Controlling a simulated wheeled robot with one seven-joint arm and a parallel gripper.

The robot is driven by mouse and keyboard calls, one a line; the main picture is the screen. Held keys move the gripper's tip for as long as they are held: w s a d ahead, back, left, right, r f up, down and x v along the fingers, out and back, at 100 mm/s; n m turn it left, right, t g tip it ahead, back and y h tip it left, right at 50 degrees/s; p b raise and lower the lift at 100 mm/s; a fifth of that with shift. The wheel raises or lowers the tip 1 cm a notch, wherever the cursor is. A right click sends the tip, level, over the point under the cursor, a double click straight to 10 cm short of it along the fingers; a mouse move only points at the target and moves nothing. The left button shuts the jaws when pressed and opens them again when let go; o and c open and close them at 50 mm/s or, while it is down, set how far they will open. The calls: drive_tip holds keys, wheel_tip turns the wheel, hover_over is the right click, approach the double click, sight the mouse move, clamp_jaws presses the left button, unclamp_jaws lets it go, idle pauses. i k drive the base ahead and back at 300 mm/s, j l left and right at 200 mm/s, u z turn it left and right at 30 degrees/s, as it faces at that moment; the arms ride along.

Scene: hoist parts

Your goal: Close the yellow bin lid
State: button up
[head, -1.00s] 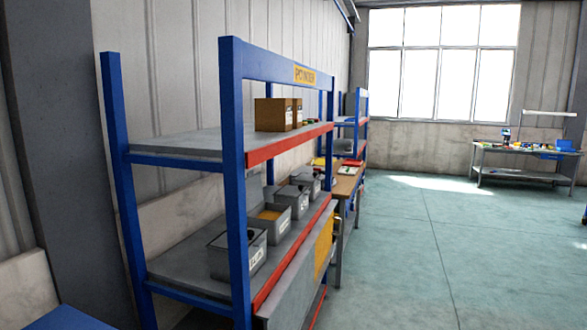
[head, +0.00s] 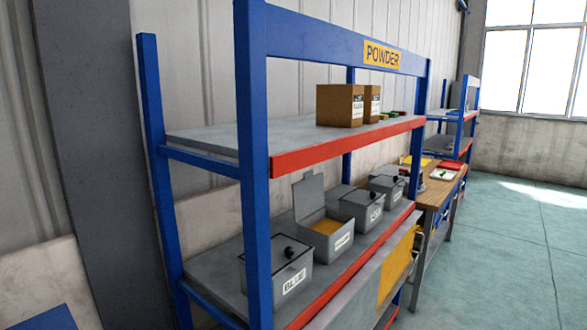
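A grey bin with yellow powder inside (head: 335,243) stands on the lower shelf of the blue rack in the head view. Its grey lid (head: 309,196) is raised, standing up at the bin's left and back side. The label on its front is too small to read. My gripper is not in view.
A closed grey bin labelled BLUE (head: 292,286) stands nearer on the same shelf, and more closed bins (head: 362,212) stand beyond. The rack (head: 255,180) has an upper shelf with brown boxes (head: 340,105) and a POWDER sign. The floor (head: 510,265) to the right is clear.

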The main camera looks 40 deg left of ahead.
sight(308, 194)
drive_tip(key=i+u, duration=0.15)
drive_tip(key=i, duration=0.4)
drive_tip(key=i+u, duration=0.2)
drive_tip(key=i, duration=0.3)
drive_tip(key=i+l+u, duration=0.15)
drive_tip(key=i, duration=0.4)
drive_tip(key=i+u, duration=0.2)
drive_tip(key=u, duration=0.2)
drive_tip(key=i+l+u, duration=0.1)
drive_tip(key=u, duration=0.35)
drive_tip(key=i+l+u, duration=0.15)
drive_tip(key=u, duration=0.25)
drive_tip(key=i+u, duration=0.15)
drive_tip(key=u, duration=0.3)
drive_tip(key=i+u, duration=0.2)
drive_tip(key=u, duration=0.3)
drive_tip(key=i+l+u, duration=0.1)
drive_tip(key=u, duration=0.35)
drive_tip(key=i+l+u, duration=0.15)
drive_tip(key=u, duration=0.3)
drive_tip(key=i+l+u, duration=0.25)
drive_tip(key=u, duration=0.2)
drive_tip(key=l, duration=0.1)
